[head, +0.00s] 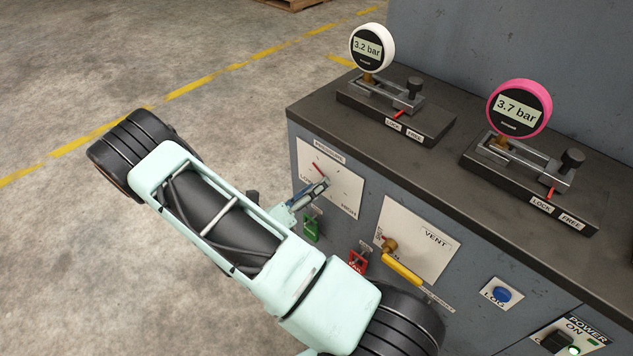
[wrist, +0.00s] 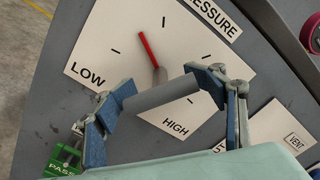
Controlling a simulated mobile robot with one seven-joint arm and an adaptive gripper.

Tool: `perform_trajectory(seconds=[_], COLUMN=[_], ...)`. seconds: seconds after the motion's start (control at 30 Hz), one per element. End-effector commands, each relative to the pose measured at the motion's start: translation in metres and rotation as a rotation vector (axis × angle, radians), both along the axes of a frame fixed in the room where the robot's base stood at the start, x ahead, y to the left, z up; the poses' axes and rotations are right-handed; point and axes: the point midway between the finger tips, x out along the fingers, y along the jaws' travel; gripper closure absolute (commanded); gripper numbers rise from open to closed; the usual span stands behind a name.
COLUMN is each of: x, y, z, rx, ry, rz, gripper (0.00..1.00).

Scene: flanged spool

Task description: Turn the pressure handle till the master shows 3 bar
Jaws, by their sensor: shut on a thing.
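The pressure handle (wrist: 162,93) is a grey bar in front of a white panel (head: 343,180) marked PRESSURE, LOW and HIGH. My gripper (wrist: 165,91) is shut on it, with one blue pad at each end of the bar. A red pointer (wrist: 148,50) points up and slightly left on the panel in the wrist view. In the head view my gripper (head: 308,195) is at the panel and largely hides the handle. A white-rimmed gauge (head: 372,47) reads 3.2 bar and a pink-rimmed gauge (head: 519,108) reads 3.7 bar. I cannot tell from any label which is the master.
Each gauge stands on a black base with a LOCK/FREE lever. Below the bench top (head: 450,165) are a yellow vent handle (head: 402,269), a blue LOG button (head: 502,294), a green tag (head: 311,229) and a red tag (head: 357,262). The floor at left is clear.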

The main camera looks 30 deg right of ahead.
Motion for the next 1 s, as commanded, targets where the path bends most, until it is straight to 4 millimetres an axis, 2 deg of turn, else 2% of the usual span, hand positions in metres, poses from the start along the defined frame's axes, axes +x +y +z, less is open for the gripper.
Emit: perform_trajectory(seconds=[0.3, 0.73, 0.77, 0.93, 1.0], x=[0.0006, 0.0004, 0.0004, 0.0003, 0.0002], y=[0.0013, 0.0014, 0.0014, 0.001, 0.0008], z=[-0.0009, -0.0017, -0.0017, -0.0013, -0.0011], rx=[-0.027, -0.028, -0.028, -0.029, -0.029], ry=[0.082, 0.089, 0.089, 0.088, 0.088], rz=[0.003, 0.003, 0.003, 0.002, 0.002], gripper=[0.64, 0.64, 0.38, 0.19, 0.18])
